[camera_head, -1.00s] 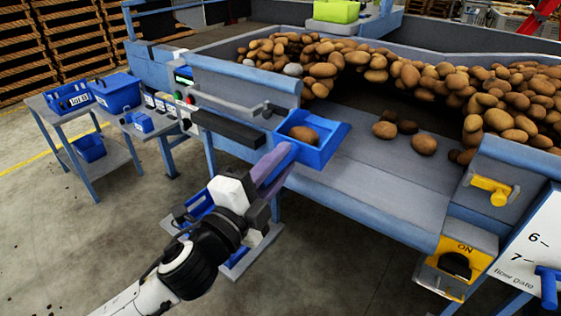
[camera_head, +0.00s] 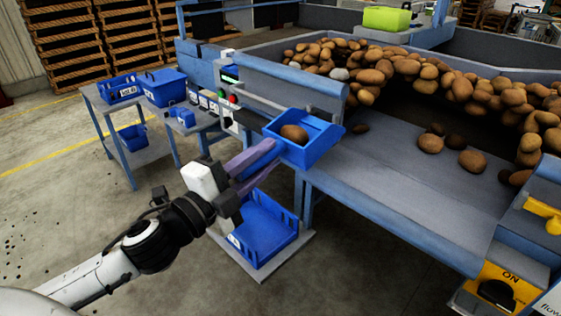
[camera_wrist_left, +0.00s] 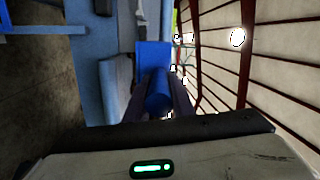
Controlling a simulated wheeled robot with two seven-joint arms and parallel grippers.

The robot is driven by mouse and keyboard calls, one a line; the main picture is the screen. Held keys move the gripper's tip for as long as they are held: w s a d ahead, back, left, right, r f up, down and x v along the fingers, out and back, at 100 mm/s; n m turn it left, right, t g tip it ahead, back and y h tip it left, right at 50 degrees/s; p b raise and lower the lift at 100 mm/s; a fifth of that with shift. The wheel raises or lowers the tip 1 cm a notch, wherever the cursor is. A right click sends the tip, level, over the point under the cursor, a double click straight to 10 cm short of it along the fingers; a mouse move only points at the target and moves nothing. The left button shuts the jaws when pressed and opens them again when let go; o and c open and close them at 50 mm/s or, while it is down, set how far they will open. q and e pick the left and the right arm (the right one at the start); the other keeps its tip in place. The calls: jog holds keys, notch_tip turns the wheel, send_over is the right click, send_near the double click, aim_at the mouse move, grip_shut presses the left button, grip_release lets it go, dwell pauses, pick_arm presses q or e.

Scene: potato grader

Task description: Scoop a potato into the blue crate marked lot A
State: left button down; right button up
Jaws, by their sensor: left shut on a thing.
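My left gripper (camera_head: 262,160) is shut on the handle of a blue scoop (camera_head: 318,146), which also shows in the left wrist view (camera_wrist_left: 154,58). One brown potato (camera_head: 294,134) lies in the scoop. The scoop is held near the left edge of the grader's table. A blue crate (camera_head: 270,232) stands on a low platform below the gripper. It has a small white label that I cannot read. Another blue crate (camera_head: 122,88) with a label too small to read surely stands on the side table at left. My right gripper is not in view.
The grader table (camera_head: 400,190) holds several loose potatoes, with a heap (camera_head: 430,75) behind. A control box (camera_head: 230,90) with buttons stands beside the scoop. A blue bin (camera_head: 165,87) stands at the left, with more blue bins nearby.

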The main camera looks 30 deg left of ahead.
pick_arm(q)
jog(key=s+a+p, duration=0.2)
jog(key=s+a, duration=0.1)
jog(key=a, duration=0.8)
jog(key=s+a+p, duration=0.2)
jog(key=s+a, duration=0.2)
jog(key=a, duration=0.8)
jog(key=shift+s+p, duration=0.15)
jog(key=shift+p, duration=0.2)
jog(key=shift+r, duration=0.1)
